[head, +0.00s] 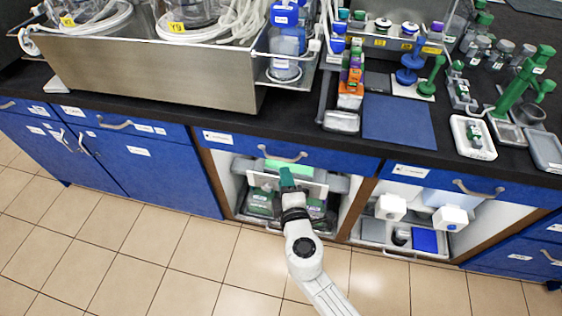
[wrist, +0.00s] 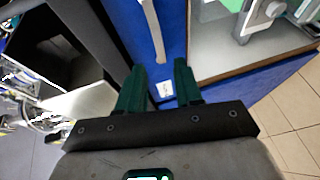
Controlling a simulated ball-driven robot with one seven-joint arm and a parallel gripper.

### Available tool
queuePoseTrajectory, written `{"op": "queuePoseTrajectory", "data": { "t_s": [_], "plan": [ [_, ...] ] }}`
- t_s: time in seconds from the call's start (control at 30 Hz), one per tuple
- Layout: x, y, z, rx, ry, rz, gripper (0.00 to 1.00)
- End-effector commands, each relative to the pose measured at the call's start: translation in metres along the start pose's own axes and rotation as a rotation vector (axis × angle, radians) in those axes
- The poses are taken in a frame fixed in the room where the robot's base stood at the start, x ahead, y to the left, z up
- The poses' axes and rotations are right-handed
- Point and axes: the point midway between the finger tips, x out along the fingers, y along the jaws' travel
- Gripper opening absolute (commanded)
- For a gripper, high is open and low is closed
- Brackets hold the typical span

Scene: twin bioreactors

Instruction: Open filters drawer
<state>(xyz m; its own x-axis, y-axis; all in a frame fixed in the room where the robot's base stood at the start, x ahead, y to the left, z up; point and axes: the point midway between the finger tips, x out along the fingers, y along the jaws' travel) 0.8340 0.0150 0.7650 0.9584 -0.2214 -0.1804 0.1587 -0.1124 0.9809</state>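Several blue drawer fronts with silver handles run under the black countertop; their labels are too small to read, so I cannot tell which is the filters drawer. My gripper (head: 287,178) is just below the middle blue drawer (head: 330,158) and its handle (head: 283,155) in the head view. In the wrist view the two green fingers of my gripper (wrist: 158,70) are apart with nothing between them. They point toward a silver handle (wrist: 154,32) on a blue front (wrist: 172,50), which lies ahead of the tips. A white label (wrist: 165,90) shows between the fingers. The middle drawer looks shut.
Open shelves with bins lie below the middle drawer and the right drawer (head: 420,178). Another drawer (head: 165,131) is at left. A steel tub (head: 150,75) and several small items stand on the countertop (head: 200,112). The tiled floor (head: 130,255) in front is clear.

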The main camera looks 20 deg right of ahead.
Motion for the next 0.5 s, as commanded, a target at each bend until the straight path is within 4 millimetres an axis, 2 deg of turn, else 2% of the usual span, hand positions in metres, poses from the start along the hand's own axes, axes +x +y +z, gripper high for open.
{"op": "queuePoseTrajectory", "data": {
  "t_s": [0.03,0.23,0.5],
  "plan": [
    [0.011,0.001,0.0,0.001,-0.001,0.002,0.35],
    [0.046,0.001,0.001,0.002,-0.002,0.001,0.35],
    [0.073,0.0,0.0,0.001,-0.001,0.0,0.35]
  ]
}}
